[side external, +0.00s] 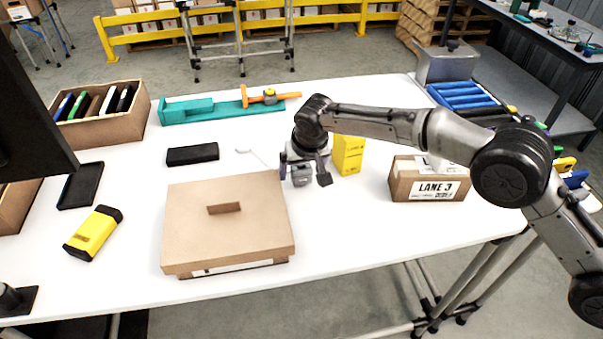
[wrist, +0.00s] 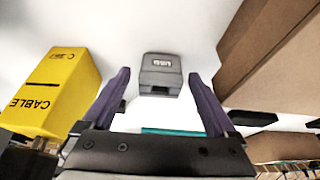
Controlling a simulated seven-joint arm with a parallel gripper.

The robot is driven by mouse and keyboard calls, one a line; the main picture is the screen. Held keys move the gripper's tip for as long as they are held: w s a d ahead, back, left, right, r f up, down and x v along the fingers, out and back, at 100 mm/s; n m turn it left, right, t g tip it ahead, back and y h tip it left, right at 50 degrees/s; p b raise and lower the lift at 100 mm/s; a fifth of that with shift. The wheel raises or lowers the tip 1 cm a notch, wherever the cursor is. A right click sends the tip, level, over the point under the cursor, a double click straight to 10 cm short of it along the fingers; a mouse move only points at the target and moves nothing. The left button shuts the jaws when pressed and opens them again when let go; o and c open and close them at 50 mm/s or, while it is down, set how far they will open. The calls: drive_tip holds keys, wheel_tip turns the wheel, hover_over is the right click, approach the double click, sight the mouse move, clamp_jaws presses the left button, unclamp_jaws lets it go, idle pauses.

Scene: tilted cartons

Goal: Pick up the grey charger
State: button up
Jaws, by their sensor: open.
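The grey charger (side external: 302,175) stands on the white table between a large cardboard box and a yellow box. In the wrist view the charger (wrist: 161,72) is a small grey block marked USB. My gripper (side external: 305,168) is low over the table at the charger. Its purple fingers (wrist: 157,84) are open, one on each side of the charger, with visible gaps. The charger lies near the level of the fingertips in the wrist view, and I cannot tell how far above or below it they are.
The yellow CABLE box (wrist: 58,92) is close on one side; it also shows in the side view (side external: 348,155). The lidded cardboard box (side external: 230,235) is close on the other. A LANE 3 carton (side external: 403,188) stands to the right. A black block (side external: 192,154) lies behind.

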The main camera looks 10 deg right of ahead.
drive_tip(key=c, duration=1.4)
drive_tip(key=shift+c, duration=0.3)
drive_tip(key=shift+r, duration=0.2)
